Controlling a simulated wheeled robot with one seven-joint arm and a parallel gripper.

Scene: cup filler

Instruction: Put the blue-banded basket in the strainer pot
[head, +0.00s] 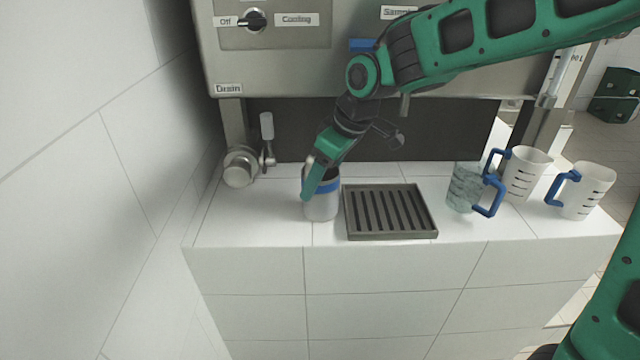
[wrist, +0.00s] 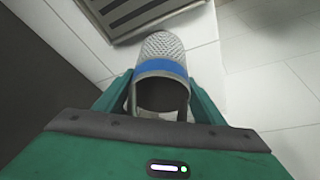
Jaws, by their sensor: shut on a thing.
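The blue-banded basket (head: 321,205) is a grey mesh cylinder with a blue band near its open rim. In the head view it is at the counter, just left of the drip grate; whether its base touches the counter is unclear. My gripper (head: 313,190) is shut on it from above. In the wrist view the basket (wrist: 160,68) sits between the green fingers (wrist: 160,105), with its open mouth towards the camera. A round steel fitting (head: 239,168) below the Drain label, at the back left, seems to be the strainer pot; its opening cannot be made out.
A valve handle (head: 267,135) stands just right of the steel fitting. A dark slotted grate (head: 390,236) lies right of the basket. A clear jug (head: 464,190) and two white jugs (head: 526,172) (head: 588,188) with blue handles stand at the right. The left front counter is clear.

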